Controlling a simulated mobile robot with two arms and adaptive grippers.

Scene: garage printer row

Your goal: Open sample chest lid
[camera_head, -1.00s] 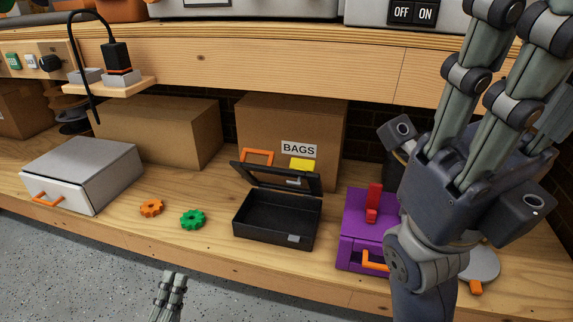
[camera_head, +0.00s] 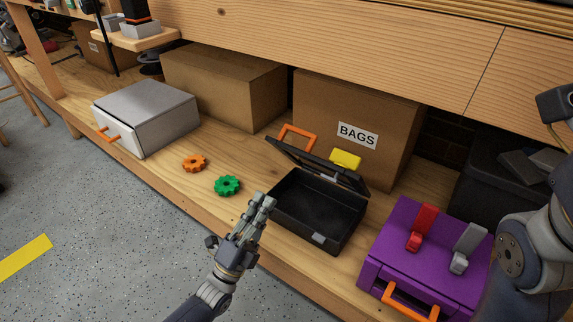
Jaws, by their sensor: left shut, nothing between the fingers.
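A black case (camera_head: 290,215) stands on the lower wooden shelf with its lid (camera_head: 310,163) raised and tilted back, and its inside looks empty. A purple chest (camera_head: 400,243) sits to its right with its top down. It has a red lever (camera_head: 422,227), a grey lever (camera_head: 467,247) and an orange front handle (camera_head: 409,301). I cannot tell which one is the sample chest. My left gripper (camera_head: 264,201) is shut and empty, in front of the black case's left front corner; contact is unclear. My right arm covers the purple chest's right side, and its fingers are outside the picture.
A grey box (camera_head: 145,115) with an orange handle stands at the left. An orange gear (camera_head: 194,164) and a green gear (camera_head: 227,185) lie between it and the black case. Cardboard boxes (camera_head: 355,105) stand behind. A thick wooden beam (camera_head: 350,40) runs above the shelf.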

